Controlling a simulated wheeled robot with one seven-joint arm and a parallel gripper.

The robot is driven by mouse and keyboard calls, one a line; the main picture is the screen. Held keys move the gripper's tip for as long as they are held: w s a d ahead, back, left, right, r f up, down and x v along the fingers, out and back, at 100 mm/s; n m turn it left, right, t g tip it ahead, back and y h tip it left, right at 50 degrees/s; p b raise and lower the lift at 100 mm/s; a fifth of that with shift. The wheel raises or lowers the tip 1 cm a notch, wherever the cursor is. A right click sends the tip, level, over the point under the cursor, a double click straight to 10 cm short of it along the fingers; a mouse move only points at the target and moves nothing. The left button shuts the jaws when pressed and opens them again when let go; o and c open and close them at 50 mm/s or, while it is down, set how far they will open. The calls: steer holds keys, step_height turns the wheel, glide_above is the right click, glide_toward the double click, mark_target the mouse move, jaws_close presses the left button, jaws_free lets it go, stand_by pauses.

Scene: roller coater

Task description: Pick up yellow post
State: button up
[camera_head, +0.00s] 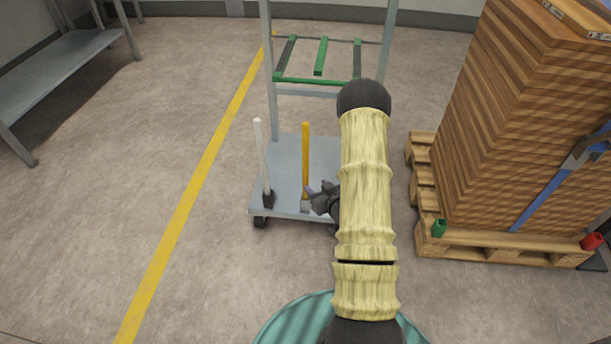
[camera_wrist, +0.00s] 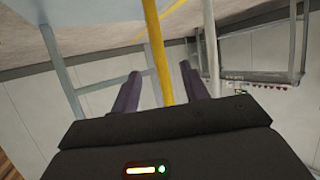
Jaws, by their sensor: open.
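The yellow post (camera_head: 305,155) stands upright near the front edge of a grey wheeled cart (camera_head: 285,165) in the head view. My gripper (camera_head: 318,195) is low beside the post, close to its lower part. In the wrist view the yellow post (camera_wrist: 158,55) runs down between the two purple-grey fingers of my gripper (camera_wrist: 158,80). The fingers are apart, with gaps visible on both sides of the post. The post's lower end is hidden behind the gripper body in the wrist view.
A white post (camera_head: 261,155) stands on the cart to the left of the yellow one. A pallet (camera_head: 440,240) with stacked wooden boards (camera_head: 510,130) is on the right. A grey table (camera_head: 65,65) is at the left. Floor left of the cart is clear.

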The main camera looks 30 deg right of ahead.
mark_target(307, 177)
steer(key=b+x, duration=0.2)
steer(key=x, duration=0.4)
steer(key=shift+f, duration=0.25)
steer(key=shift+w+b, duration=0.3)
steer(key=shift+w, duration=0.15)
steer(key=shift+w+f+b, duration=0.3)
steer(key=shift+w+b, duration=0.05)
steer(key=shift+b, duration=0.1)
steer(key=b+x, duration=0.3)
steer(key=x, duration=0.1)
steer(key=shift+w+d+f, duration=0.1)
steer(key=shift+d+f, duration=0.05)
jaws_close()
